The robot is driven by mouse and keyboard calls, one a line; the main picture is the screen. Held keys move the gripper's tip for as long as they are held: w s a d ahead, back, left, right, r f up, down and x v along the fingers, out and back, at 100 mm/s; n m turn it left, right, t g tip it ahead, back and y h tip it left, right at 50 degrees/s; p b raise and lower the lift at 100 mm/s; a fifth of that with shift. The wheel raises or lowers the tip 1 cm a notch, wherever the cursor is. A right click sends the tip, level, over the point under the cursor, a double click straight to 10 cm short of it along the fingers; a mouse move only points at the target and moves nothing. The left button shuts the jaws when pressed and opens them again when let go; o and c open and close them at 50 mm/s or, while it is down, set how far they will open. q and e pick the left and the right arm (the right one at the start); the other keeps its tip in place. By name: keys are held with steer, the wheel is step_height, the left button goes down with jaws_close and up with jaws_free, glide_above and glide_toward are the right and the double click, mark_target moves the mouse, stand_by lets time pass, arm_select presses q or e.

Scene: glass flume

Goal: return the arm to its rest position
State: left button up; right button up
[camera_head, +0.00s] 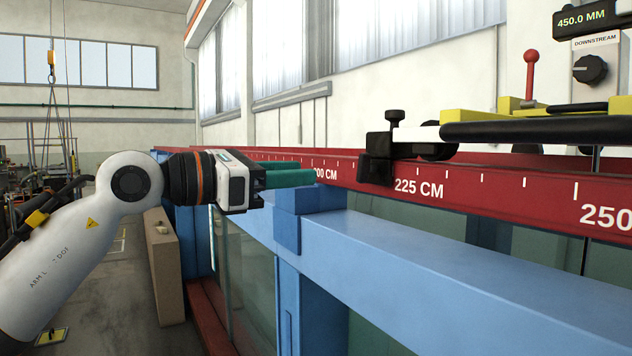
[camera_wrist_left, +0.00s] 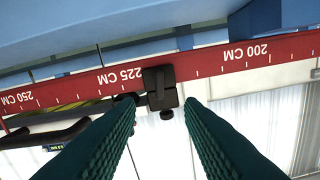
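My left arm comes in from the left in the head view, with its white and black wrist beside the red rail. My left gripper (camera_head: 314,178) points right along the rail, with its teal fingers near the 200 CM mark. The left wrist view shows its two ribbed teal fingers (camera_wrist_left: 159,101) apart with nothing held between them. A black clamp block (camera_head: 376,160) sits on the rail left of the 225 CM mark, apart from the fingertips. It shows beyond the finger gap in the left wrist view (camera_wrist_left: 160,88). My right gripper is in neither view.
The red graduated rail (camera_head: 470,190) runs above the blue flume frame (camera_head: 420,258) and its glass. A carriage with yellow parts, a red-knobbed lever (camera_head: 531,70) and a 450.0 MM display (camera_head: 581,18) stands at right. A tan box (camera_head: 164,265) is behind my arm; floor shows at left.

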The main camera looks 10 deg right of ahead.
arm_select(q)
steer(key=shift+s+a, duration=0.15)
steer(key=shift+a, duration=0.15)
